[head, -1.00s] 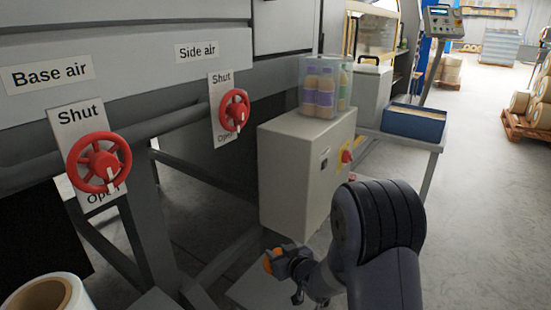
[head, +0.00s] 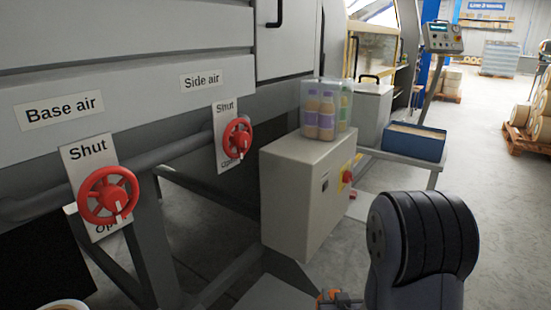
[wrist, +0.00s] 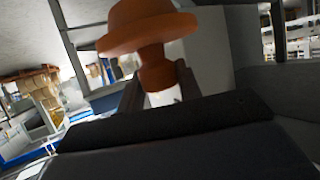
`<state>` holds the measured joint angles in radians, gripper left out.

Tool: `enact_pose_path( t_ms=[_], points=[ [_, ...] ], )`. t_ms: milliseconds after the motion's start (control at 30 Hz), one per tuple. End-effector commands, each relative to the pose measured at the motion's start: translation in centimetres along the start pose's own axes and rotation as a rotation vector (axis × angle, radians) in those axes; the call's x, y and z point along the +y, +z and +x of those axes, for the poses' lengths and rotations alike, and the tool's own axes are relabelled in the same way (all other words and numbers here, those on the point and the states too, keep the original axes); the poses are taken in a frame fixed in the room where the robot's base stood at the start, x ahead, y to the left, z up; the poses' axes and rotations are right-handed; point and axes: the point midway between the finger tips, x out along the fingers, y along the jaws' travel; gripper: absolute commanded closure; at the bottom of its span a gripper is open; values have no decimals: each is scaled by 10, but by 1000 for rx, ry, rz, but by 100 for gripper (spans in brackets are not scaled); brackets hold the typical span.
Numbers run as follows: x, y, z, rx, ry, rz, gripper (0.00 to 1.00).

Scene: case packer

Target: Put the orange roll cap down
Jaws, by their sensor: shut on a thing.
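The orange roll cap (wrist: 150,28) is large in the wrist view, with a wide round flange and a narrower stem below it. My gripper (wrist: 160,85) is shut on the stem, one finger on each side. In the head view a small part of the orange cap (head: 328,295) shows at the bottom edge, beside my gripper (head: 345,299). The rest of the gripper is cut off or hidden by my arm. The cap is held off any surface that I can see.
A grey cabinet (head: 290,195) stands in the middle with wrapped bottles (head: 325,110) on top. Two red valve wheels (head: 107,195) (head: 237,138) are on the machine at left. A blue box (head: 413,143) sits on a grey stand. A roll (head: 65,304) shows at bottom left. Open floor lies right.

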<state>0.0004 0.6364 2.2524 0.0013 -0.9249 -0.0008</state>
Motion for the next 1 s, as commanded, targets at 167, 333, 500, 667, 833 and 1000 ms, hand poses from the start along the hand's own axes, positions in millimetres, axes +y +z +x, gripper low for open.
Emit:
enact_pose_path(
  t_ms=[167, 333, 500, 667, 833, 1000],
  points=[
    [0, -29, -13, -2, -1, 0, 96],
    [0, -50, -23, -2, -1, 0, 96],
    [0, -70, -34, -2, -1, 0, 96],
    [0, -88, -45, -2, -1, 0, 96],
    [0, -108, -57, -2, -1, 0, 96],
    [0, -127, -69, -1, -1, 0, 96]
  ],
)
